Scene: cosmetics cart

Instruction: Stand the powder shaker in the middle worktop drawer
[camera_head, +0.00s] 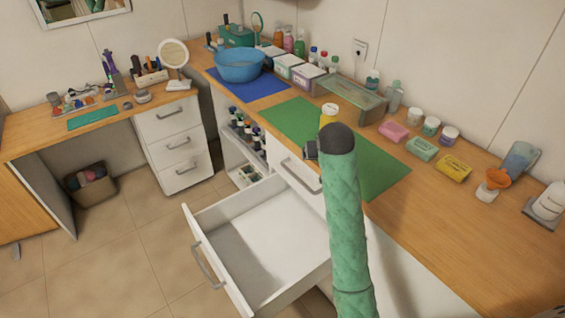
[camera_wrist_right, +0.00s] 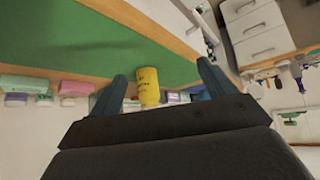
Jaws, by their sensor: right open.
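The powder shaker (camera_head: 329,114), yellow with a pale top, stands upright on the green mat in the head view, partly hidden by my right arm. In the right wrist view the shaker (camera_wrist_right: 148,88) appears between the fingers of my right gripper (camera_wrist_right: 160,72), which is open and not closed on it. In the head view only a dark bit of that gripper (camera_head: 311,150) shows beside my green-sleeved arm, near the mat's front edge. A white worktop drawer (camera_head: 207,228) is pulled out below the worktop, empty, below a closed drawer front (camera_head: 290,165). My left gripper is out of view.
The green mat (camera_head: 285,120) is otherwise clear. Behind it stand a clear green-tinted case (camera_head: 350,98), soap packs (camera_head: 421,149) and small jars. A blue basin (camera_head: 239,65) sits on a blue mat to the left. A bottle rack (camera_head: 245,135) is beside the open drawer.

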